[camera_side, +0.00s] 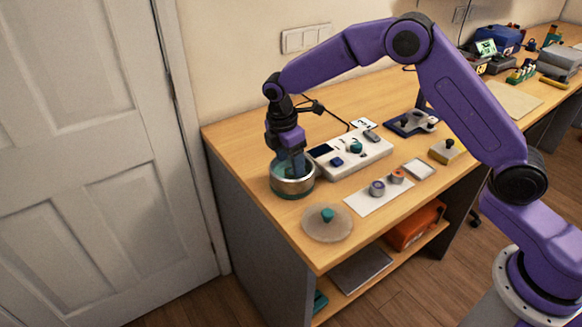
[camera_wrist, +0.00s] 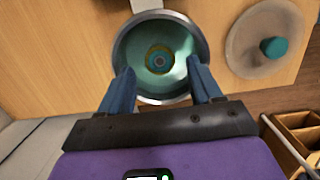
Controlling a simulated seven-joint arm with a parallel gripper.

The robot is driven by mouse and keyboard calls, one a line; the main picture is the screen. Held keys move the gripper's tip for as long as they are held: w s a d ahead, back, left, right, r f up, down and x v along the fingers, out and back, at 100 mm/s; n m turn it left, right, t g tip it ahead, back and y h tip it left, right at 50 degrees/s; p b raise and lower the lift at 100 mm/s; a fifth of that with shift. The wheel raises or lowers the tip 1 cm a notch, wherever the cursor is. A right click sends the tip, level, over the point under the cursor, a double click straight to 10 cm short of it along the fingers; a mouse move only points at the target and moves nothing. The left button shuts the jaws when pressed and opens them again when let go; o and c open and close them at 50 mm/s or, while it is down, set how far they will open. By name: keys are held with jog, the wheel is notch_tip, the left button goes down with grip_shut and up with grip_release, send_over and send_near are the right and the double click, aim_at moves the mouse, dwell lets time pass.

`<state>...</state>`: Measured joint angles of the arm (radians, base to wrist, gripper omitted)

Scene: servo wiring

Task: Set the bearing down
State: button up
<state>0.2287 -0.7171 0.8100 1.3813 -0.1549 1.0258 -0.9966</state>
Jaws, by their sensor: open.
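The bearing (camera_wrist: 158,60), a ring with a gold-brown rim and a dark centre, lies on the floor of a round metal pot (camera_wrist: 150,99) with a teal inside. In the side view the pot (camera_side: 292,187) stands at the bench's left end, and its wall hides the bearing. My gripper (camera_wrist: 160,70) is open above the bearing, its blue fingers apart on either side and not touching it. In the side view my gripper (camera_side: 291,165) points down with its fingertips inside the pot.
A round lid (camera_side: 327,228) with a teal knob lies in front of the pot. A white device (camera_side: 350,155) with knobs stands right behind the pot. Two small ring parts (camera_side: 377,188) (camera_side: 397,176) sit on a white sheet (camera_side: 368,203). The bench's front edge is close.

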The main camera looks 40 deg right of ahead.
notch_tip(320, 180, up, 9)
jog(key=a, duration=0.1)
jog(key=shift+a+f, duration=0.15)
jog(key=shift+f, duration=0.05)
jog(key=shift+s, duration=0.1)
jog(key=s+d+r+m+y, duration=0.1)
jog(key=s+r, duration=0.1)
jog(key=s, duration=0.8)
jog(key=s+d+r+m, duration=0.1)
jog(key=s+r+m, duration=0.1)
jog(key=s, duration=0.7)
jog(key=s+d+f, duration=0.1)
jog(key=s+d, duration=0.2)
jog(key=s, duration=0.3)
jog(key=s+d+m, duration=0.1)
jog(key=s+d, duration=0.2)
jog(key=s, duration=0.3)
jog(key=s+d+f+m+y, duration=0.1)
jog(key=s+d, duration=0.2)
jog(key=s, duration=0.3)
jog(key=shift+s+d+f, duration=0.25)
jog(key=shift+d+f, duration=0.05)
jog(key=shift+d, duration=0.05)
